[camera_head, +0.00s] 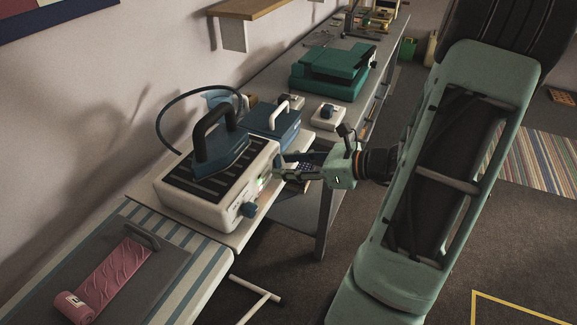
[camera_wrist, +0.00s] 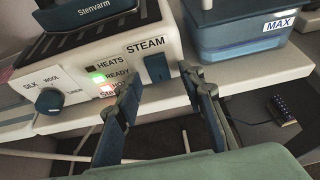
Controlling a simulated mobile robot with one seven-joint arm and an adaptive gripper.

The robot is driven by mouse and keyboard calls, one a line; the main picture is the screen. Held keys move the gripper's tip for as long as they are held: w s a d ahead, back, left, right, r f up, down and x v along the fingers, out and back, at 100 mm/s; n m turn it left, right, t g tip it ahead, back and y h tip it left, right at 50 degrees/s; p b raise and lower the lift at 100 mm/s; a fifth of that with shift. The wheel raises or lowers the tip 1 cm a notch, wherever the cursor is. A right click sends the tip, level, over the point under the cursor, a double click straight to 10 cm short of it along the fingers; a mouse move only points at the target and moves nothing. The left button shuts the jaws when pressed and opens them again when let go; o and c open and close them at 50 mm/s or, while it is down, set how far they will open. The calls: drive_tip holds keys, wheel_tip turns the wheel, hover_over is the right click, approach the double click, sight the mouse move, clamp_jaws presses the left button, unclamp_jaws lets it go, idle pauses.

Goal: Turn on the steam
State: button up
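The steam station (camera_head: 230,182) is a white box with a blue iron (camera_head: 220,150) resting on its dark ribbed top. In the wrist view its front (camera_wrist: 75,110) carries a blue rectangular switch (camera_wrist: 157,68) under the word STEAM. A green light (camera_wrist: 98,77) glows by READY and a reddish light (camera_wrist: 106,88) glows by HOT. A round blue dial (camera_wrist: 48,101) sits among SILK, WOOL and LINEN. My gripper (camera_wrist: 160,80) is open and empty, its fingers spread below and either side of the switch; contact cannot be told. It also shows in the head view (camera_head: 281,167).
A blue water tank (camera_wrist: 235,45) marked MAX stands right of the station. A striped ironing board (camera_head: 185,285) with a pink cloth roll lies in front. A green machine (camera_head: 330,72) stands farther along the bench. A dark keypad device (camera_wrist: 283,112) shows lower right.

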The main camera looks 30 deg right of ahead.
clamp_jaws()
drive_tip(key=f+t+y+b, duration=0.1)
drive_tip(key=t+b, duration=0.1)
drive_tip(key=b, duration=0.2)
drive_tip(key=shift+y, duration=0.3)
idle(0.4)
unclamp_jaws()
